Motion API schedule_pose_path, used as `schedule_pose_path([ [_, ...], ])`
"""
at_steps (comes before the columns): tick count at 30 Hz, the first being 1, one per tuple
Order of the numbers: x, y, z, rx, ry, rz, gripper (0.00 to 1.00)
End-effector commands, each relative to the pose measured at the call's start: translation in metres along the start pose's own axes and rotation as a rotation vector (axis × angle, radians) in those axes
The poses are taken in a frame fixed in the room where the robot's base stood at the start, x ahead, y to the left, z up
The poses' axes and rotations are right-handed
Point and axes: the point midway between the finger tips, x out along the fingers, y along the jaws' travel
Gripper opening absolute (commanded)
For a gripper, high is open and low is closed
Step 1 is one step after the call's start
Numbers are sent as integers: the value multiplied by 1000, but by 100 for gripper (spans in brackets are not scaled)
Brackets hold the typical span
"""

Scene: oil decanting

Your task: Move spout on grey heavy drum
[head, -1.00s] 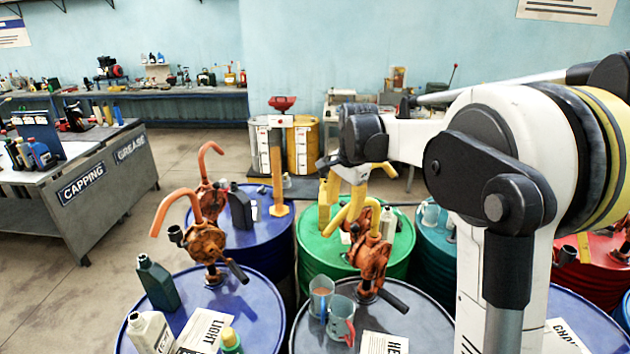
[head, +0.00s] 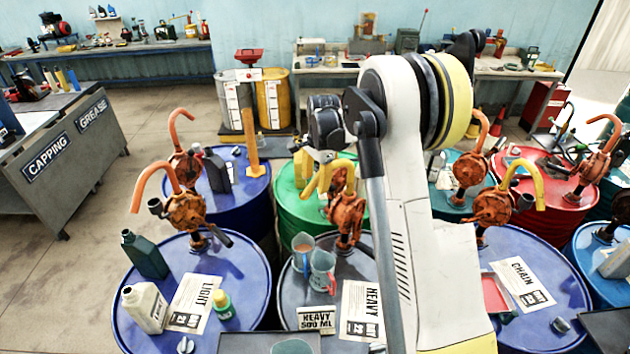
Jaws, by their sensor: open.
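The grey heavy drum (head: 260,322) stands at the front centre with a HEAVY label on its top. A rusty orange pump (head: 347,215) stands on it, and its yellow spout (head: 345,163) curves up and over to the left. My gripper (head: 317,180), with yellow fingers, is open and hangs from the dark wrist at the spout. Fingers and spout overlap in the picture and share a colour, so I cannot tell whether they touch. My arm hides the right part of the drum.
Two measuring jugs (head: 321,270) and a HEAVY 500 ML sign (head: 317,319) are on the heavy drum. The blue light drum (head: 255,285) with bottles stands left, the chain drum (head: 568,290) right, and a green drum (head: 290,205) behind. Other pump spouts rise nearby.

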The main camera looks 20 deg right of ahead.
Motion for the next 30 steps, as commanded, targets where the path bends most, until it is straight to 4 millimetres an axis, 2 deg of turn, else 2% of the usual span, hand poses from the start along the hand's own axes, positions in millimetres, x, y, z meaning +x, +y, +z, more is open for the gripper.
schedule_pose_path([
  [10, 5, 0, 0, 0, 0, 0, 47],
  [12, 5, 0, 0, 0, 0, 0, 26],
  [15, 4, 0, 0, 0, 0, 0, 0],
  [25, 5, 1, 0, -7, 0, 0, 0],
  [30, 6, 8, 1, -55, -6, 1, 0],
])
